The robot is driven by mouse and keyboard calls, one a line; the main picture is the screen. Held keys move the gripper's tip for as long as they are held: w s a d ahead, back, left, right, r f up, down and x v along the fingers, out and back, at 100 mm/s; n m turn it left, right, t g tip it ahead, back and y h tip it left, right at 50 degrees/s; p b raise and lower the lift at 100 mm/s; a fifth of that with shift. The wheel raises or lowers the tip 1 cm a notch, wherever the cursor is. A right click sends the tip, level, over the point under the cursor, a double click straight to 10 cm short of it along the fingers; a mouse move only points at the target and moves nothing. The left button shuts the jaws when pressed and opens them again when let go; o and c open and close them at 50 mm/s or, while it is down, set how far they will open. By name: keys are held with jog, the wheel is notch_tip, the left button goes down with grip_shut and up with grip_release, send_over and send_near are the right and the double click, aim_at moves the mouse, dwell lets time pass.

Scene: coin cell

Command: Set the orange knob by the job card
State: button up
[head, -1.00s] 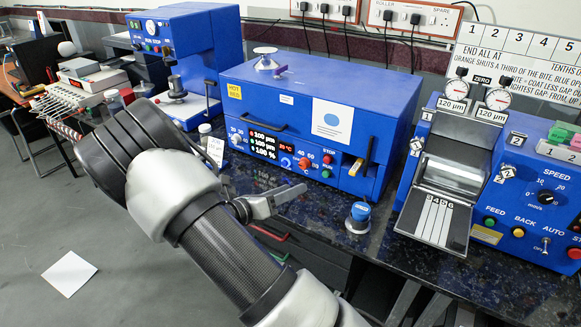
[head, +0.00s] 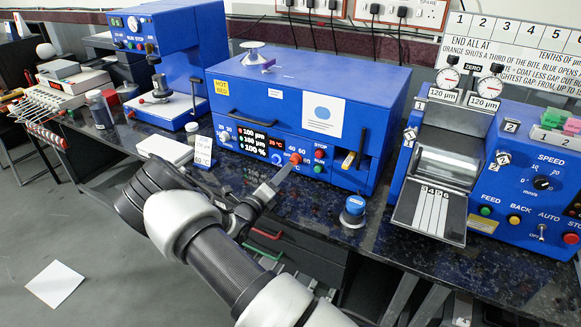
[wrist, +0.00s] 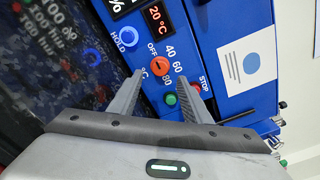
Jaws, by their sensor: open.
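The orange knob (head: 295,158) is on the front of the blue coater oven (head: 310,100). In the wrist view the knob (wrist: 161,66) is ringed by OFF, 40, 60 and 80 marks; I cannot tell its setting surely. The red display (wrist: 156,17) above it reads 20 °C. My gripper (head: 284,170) is in front of the knob, its fingertips close to it. In the wrist view my gripper (wrist: 161,80) is open, one finger either side and just below the knob, not closed on it. A small white card (head: 203,150) stands left of the oven; its print is partly legible.
A green button (wrist: 170,99) sits just below the knob, between the fingers. A blue HOLD knob (wrist: 124,38) is to its left. A blue-capped jar (head: 353,211) stands on the dark bench at right. A roller machine (head: 440,160) stands further right.

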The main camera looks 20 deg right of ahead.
aim_at(294, 162)
jog(key=x, duration=0.6)
jog(key=shift+d, duration=0.1)
jog(key=shift+c, duration=0.4)
jog(key=c, duration=1)
jog(key=shift+o, duration=0.2)
